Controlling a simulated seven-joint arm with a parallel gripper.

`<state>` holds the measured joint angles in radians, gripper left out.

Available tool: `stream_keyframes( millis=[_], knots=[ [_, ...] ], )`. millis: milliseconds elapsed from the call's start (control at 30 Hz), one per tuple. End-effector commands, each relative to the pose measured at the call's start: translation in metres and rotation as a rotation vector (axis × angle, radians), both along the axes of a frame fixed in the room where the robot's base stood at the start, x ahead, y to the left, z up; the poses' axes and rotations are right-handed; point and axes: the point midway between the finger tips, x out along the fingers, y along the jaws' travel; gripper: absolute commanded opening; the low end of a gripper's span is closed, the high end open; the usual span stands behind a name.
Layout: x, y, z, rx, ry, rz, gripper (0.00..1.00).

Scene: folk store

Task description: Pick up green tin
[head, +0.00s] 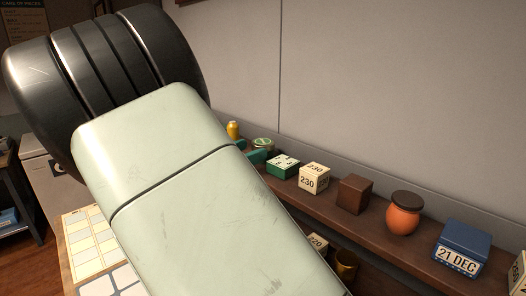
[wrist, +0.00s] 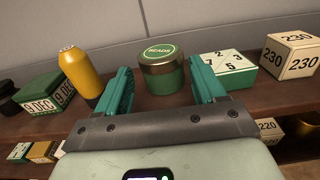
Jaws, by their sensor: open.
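The green tin (wrist: 162,72) stands upright on the wooden shelf, a round tin with a brass-coloured rim and a green lid lettered "BEADS". In the head view the tin (head: 263,143) shows only in part, beyond my arm. My gripper (wrist: 161,90) is open in the wrist view, with one green finger on each side of the tin. The tin appears between or just beyond the fingertips; I cannot tell whether either finger touches it. In the head view my arm hides most of the gripper, and a green part of it (head: 257,156) shows below the tin.
A yellow bottle (wrist: 80,73) stands close left of the left finger. A green-and-white numbered box (wrist: 228,71) stands close right of the right finger, then a "230" box (wrist: 290,55). A wall (wrist: 200,20) rises behind. A lower shelf holds more boxes.

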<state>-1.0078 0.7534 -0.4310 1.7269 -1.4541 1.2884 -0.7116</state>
Motion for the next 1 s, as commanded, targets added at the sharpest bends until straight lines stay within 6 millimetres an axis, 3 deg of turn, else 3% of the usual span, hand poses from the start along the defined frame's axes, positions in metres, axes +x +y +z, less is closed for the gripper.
stream_keyframes(
  millis=[200,467,733,1000],
  knots=[
    [0.023,-0.026,0.001,-0.001,-0.001,-0.004,0.69],
    [0.028,-0.030,0.001,0.000,0.000,-0.001,0.69],
    [0.028,-0.030,0.001,0.000,0.000,-0.001,0.31],
    [0.028,-0.029,0.004,0.001,-0.001,-0.001,0.30]
  ],
)
